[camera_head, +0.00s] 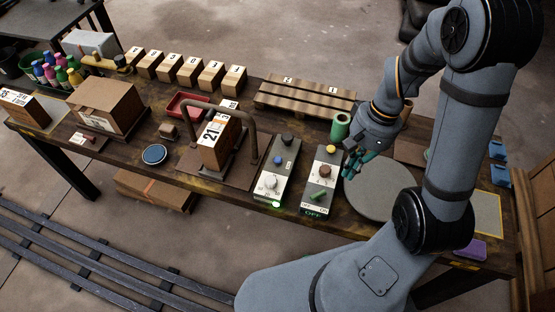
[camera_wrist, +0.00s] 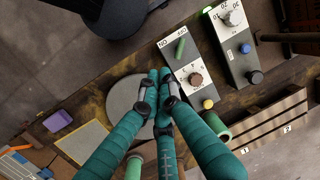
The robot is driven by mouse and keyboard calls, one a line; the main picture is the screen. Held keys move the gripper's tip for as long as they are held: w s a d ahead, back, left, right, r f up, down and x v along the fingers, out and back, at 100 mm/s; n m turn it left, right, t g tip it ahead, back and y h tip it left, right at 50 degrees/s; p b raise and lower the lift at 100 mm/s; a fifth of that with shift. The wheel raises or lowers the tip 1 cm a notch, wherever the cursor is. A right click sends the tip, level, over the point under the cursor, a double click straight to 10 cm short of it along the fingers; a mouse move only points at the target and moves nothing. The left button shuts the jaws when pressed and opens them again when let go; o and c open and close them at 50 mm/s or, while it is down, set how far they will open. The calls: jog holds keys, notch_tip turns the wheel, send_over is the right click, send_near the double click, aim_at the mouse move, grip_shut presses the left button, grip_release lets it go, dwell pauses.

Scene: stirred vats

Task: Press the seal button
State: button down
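No button in view carries a readable "seal" label. The left control panel (camera_head: 277,170) has a white dial, a blue button (camera_head: 278,160) and a dark button (camera_head: 287,138). The right control panel (camera_head: 322,180) has a yellow button (camera_head: 331,149), a brown knob (camera_head: 325,171) and a green switch (camera_head: 318,195) by an OFF mark. Both panels show in the wrist view, with the yellow button (camera_wrist: 208,104) and blue button (camera_wrist: 245,48). My gripper (camera_head: 352,168) is above the round grey plate, right of the right panel. Its teal fingertips (camera_wrist: 160,75) are together and empty.
The round grey plate (camera_head: 380,190) lies under my gripper. A green cylinder (camera_head: 340,127) stands behind the right panel. A pipe arch (camera_head: 252,126) with a numbered box (camera_head: 217,142) stands left of the panels. A blue disc (camera_head: 154,154) lies further left. A wooden pallet (camera_head: 305,98) lies behind.

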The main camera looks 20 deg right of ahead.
jog(key=w+d+f+n+t+y+b, duration=0.2)
jog(key=w+d+t, duration=0.1)
jog(key=w+d, duration=0.4)
jog(key=w+d+f+n+t+y+b, duration=0.1)
jog(key=w+d+f+n+t+b, duration=0.1)
jog(key=w+d, duration=0.6)
jog(key=d+t+b, duration=0.1)
jog(key=d+t, duration=0.1)
jog(key=shift+d+f+y+b, duration=0.3)
jog(key=shift+d+y, duration=0.1)
